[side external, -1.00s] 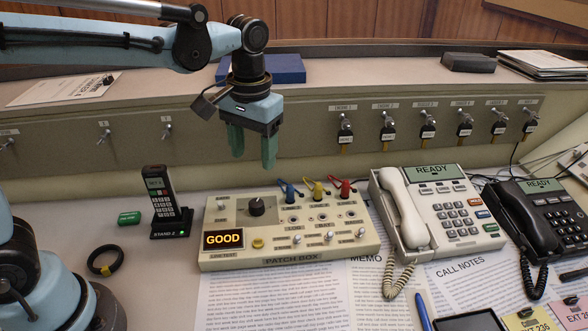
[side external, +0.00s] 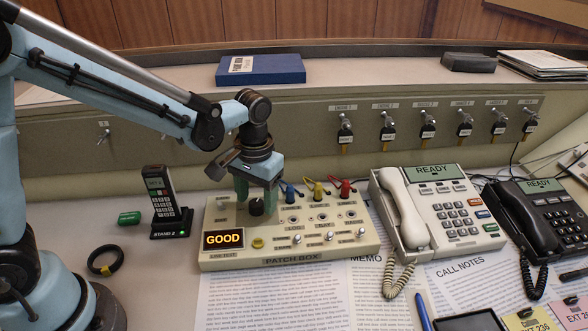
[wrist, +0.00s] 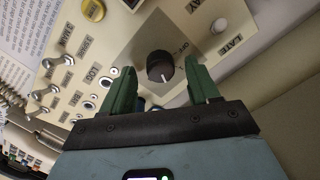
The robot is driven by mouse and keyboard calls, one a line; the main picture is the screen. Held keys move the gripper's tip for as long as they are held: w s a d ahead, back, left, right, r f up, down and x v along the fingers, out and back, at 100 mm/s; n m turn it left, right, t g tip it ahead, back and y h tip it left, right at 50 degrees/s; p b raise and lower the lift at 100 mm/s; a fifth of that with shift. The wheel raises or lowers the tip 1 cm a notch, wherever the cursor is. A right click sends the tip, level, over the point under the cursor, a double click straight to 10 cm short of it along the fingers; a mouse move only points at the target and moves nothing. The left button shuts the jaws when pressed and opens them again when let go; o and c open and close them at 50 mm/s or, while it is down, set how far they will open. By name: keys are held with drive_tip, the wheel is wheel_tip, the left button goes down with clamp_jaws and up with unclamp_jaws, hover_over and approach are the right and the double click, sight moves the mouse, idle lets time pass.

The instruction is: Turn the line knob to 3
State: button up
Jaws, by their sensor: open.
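The line knob (side external: 257,207) is a round black dial on the left part of the cream patch box (side external: 290,253). My gripper (side external: 257,203) is directly over the knob, pointing down. In the wrist view my gripper (wrist: 156,82) is open, with one green finger on each side of the knob and visible gaps between. I cannot tell how far down the fingers reach. The orange display (side external: 224,240) reads GOOD.
Blue, yellow and red plugs (side external: 317,190) stand at the box's back edge, close right of my gripper. A cordless handset (side external: 160,195) stands to the left. A white phone (side external: 425,210) is to the right. Keys (side external: 388,132) hang on the panel behind.

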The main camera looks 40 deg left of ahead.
drive_tip(key=shift+f, duration=0.4)
drive_tip(key=c, duration=1)
drive_tip(key=shift+c, duration=0.2)
drive_tip(key=shift+m, duration=0.4)
drive_tip(key=m, duration=0.4)
drive_tip(key=shift+m, duration=0.3)
drive_tip(key=m, duration=0.4)
drive_tip(key=shift+m, duration=0.4)
